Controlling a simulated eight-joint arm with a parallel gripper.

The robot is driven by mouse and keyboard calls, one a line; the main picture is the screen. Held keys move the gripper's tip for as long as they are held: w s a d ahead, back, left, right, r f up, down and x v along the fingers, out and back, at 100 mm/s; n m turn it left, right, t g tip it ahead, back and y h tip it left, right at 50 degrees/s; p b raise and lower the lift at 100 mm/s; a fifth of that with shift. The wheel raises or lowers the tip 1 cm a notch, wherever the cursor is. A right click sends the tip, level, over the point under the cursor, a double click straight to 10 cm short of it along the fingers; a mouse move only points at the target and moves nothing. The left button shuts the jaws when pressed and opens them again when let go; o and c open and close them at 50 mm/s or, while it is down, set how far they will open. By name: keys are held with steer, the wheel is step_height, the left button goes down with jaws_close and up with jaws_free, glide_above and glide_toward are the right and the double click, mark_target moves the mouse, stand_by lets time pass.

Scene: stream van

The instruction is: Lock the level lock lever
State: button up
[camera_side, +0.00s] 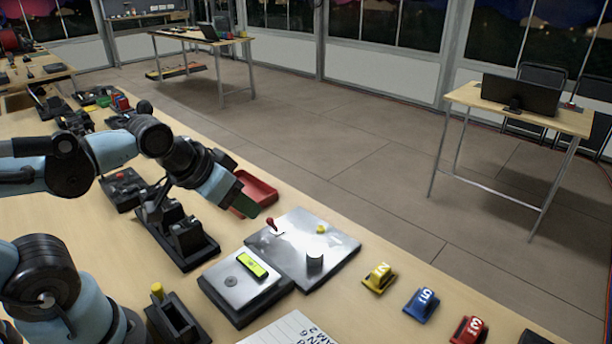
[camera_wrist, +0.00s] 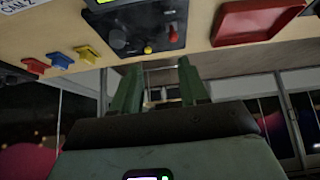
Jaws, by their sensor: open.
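A flat metal panel (camera_side: 335,249) on the bench carries a small red-headed lever (camera_side: 272,224) at its left corner, a yellow button (camera_side: 321,229) and a dark round knob (camera_side: 314,261). I cannot tell which position the lever is in. In the wrist view the panel (camera_wrist: 165,17) shows at the top, with the red-headed lever (camera_wrist: 117,41) beyond the fingertips. My gripper (camera_side: 247,207) is above the bench, up and left of the lever and apart from it. Its two green fingers show apart and empty in the wrist view (camera_wrist: 158,78).
A metal box with a yellow-green strip (camera_side: 252,264) adjoins the panel. A red tray (camera_side: 254,195) lies behind my gripper. A black holder (camera_side: 182,236) stands left. Yellow (camera_side: 379,278), blue (camera_side: 421,305) and red (camera_side: 469,330) numbered blocks lie right of the panel.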

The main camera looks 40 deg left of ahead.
steer(key=shift+s+a+f+n, duration=0.1)
steer(key=shift+a+f+n, duration=0.05)
steer(key=shift+a+n, duration=0.15)
steer(key=shift+c, duration=1.2)
steer(key=a+n, duration=0.1)
steer(key=f+n, duration=0.1)
steer(key=s+a+n, duration=0.1)
steer(key=shift+a+f+n+h, duration=0.15)
steer(key=shift+a+n+h, duration=0.15)
steer(key=shift+n, duration=0.1)
jaws_close()
steer(key=shift+s+a+f+n+t, duration=0.15)
steer(key=shift+a+n+t, duration=0.25)
steer(key=shift+n, duration=0.35)
steer(key=shift+s+a+f+n+t, duration=0.1)
steer(key=shift+a+n+t, duration=0.1)
steer(key=shift+a+n, duration=0.4)
steer(key=shift+d, duration=0.15)
